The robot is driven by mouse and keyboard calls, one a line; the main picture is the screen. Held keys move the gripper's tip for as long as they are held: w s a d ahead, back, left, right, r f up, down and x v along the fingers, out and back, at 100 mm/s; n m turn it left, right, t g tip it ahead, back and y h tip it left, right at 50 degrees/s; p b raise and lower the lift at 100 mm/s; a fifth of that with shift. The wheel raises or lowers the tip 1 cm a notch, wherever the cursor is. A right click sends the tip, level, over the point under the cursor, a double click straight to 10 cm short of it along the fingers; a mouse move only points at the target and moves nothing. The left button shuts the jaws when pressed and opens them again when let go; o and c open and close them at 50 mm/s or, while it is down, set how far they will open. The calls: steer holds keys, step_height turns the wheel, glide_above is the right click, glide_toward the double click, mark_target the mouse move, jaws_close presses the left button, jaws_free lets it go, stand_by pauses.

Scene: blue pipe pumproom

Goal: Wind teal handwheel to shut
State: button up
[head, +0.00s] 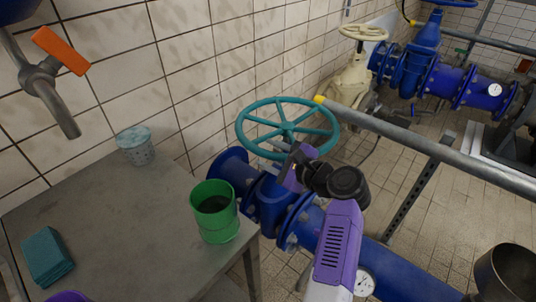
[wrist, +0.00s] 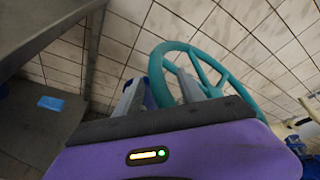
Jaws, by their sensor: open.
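The teal handwheel (head: 287,129) sits on top of the blue pipe valve, with several spokes meeting at a central hub. My gripper (head: 296,158) is at the near side of the wheel, just below its front rim in the head view. In the wrist view the teal handwheel (wrist: 205,72) stands right beyond the fingers of my gripper (wrist: 160,95), which are apart. The right finger overlaps the rim in that view. I cannot tell whether it touches the wheel. Part of the valve below the wheel is hidden by my arm.
A grey table (head: 110,215) at the left holds a green cup (head: 214,212), a speckled cup (head: 136,146) and a folded teal cloth (head: 47,256). A grey rail (head: 430,137) with a yellow end runs right of the wheel. A cream handwheel (head: 363,33) stands behind. A tiled wall closes the left side.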

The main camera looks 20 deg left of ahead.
steer(key=shift+w+a+f, duration=0.15)
steer(key=shift+w+a, duration=0.05)
steer(key=shift+a, duration=0.2)
steer(key=shift+c, duration=0.2)
jaws_close()
steer(key=shift+s+f, duration=0.1)
steer(key=shift+f, duration=0.15)
stand_by(0.8)
